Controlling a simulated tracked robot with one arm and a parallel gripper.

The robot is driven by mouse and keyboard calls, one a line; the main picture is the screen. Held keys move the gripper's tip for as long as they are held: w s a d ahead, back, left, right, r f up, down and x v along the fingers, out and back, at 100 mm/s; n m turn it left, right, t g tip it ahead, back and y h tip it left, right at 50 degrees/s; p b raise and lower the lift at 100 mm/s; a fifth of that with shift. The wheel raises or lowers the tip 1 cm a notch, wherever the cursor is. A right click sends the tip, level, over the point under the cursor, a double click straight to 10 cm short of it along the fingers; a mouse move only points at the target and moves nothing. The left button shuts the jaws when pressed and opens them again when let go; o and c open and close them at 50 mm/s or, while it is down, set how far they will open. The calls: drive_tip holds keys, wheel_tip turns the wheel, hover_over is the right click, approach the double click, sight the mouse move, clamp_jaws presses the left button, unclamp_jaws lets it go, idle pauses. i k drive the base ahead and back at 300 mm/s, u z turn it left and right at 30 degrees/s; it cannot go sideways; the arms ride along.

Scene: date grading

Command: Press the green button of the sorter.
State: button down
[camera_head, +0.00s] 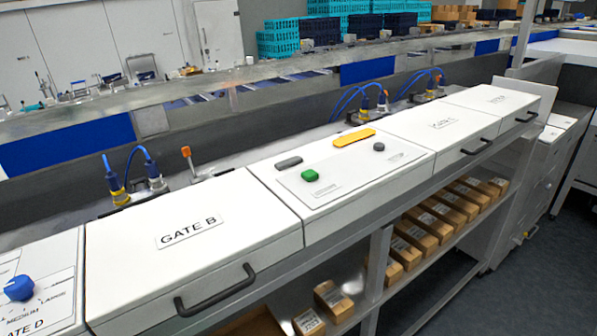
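The sorter's control panel (350,186) is a white box top in the middle of the view. The green button (309,175) sits on its left part, above a small printed label. A grey oblong piece (288,163) lies just behind the green button. A yellow bar (354,137) and a dark grey round knob or button (379,146) are farther right on the same panel. My gripper does not show in this view, and nothing covers the green button.
A white lid marked GATE B (240,212) with a black handle (215,291) is left of the panel. A blue knob (19,287) is at far left. Blue hoses (140,152) and an orange-tipped lever (187,156) rise behind.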

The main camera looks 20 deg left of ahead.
sight(310, 174)
drive_tip(key=i, duration=0.9)
drive_tip(key=z, duration=0.05)
